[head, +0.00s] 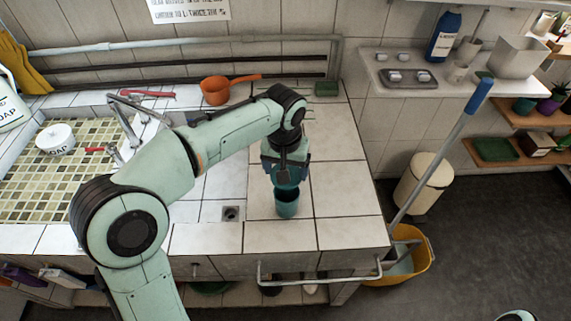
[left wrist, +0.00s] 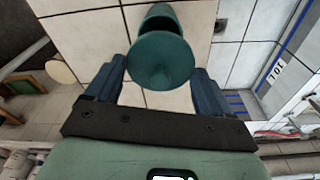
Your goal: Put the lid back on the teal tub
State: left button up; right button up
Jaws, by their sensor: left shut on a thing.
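The teal tub (head: 287,206) stands upright on the white tiled counter, right of the small drain. My left gripper (head: 286,172) is directly above it, pointing down. In the left wrist view my left gripper (left wrist: 160,70) is shut on the round teal lid (left wrist: 161,58), which sits between its two fingers. Part of the tub (left wrist: 160,13) shows just beyond the lid. The gripper mostly hides the lid in the head view. I cannot tell whether the lid touches the tub's rim. My right gripper is not in view.
An orange pan (head: 215,91) and a green sponge (head: 326,89) lie toward the back of the counter. The sink (head: 75,185) is at left. A metal rail (head: 320,278) runs along the front edge. A mop stands in a yellow bucket (head: 412,268) at right. Tiles around the tub are clear.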

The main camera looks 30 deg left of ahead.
pick_arm(q)
jog(key=shift+d+f+b, duration=0.1)
jog(key=shift+f+b, duration=0.4)
jog(key=shift+f, duration=0.1)
notch_tip(320, 180, down, 3)
jog(key=b, duration=0.2)
jog(key=shift+f+b, duration=0.1)
jog(key=shift+b, duration=0.25)
jog(key=shift+f+b, duration=0.6)
jog(key=shift+f, duration=0.4)
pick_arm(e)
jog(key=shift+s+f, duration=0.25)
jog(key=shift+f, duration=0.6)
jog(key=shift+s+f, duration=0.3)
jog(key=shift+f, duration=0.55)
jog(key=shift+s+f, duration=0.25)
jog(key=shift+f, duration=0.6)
pick_arm(q)
jog(key=shift+p, duration=0.3)
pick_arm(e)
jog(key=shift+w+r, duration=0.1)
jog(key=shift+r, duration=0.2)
pick_arm(q)
jog(key=shift+f, duration=0.1)
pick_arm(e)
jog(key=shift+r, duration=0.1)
pick_arm(q)
jog(key=o, duration=1)
jog(key=shift+c, duration=0.2)
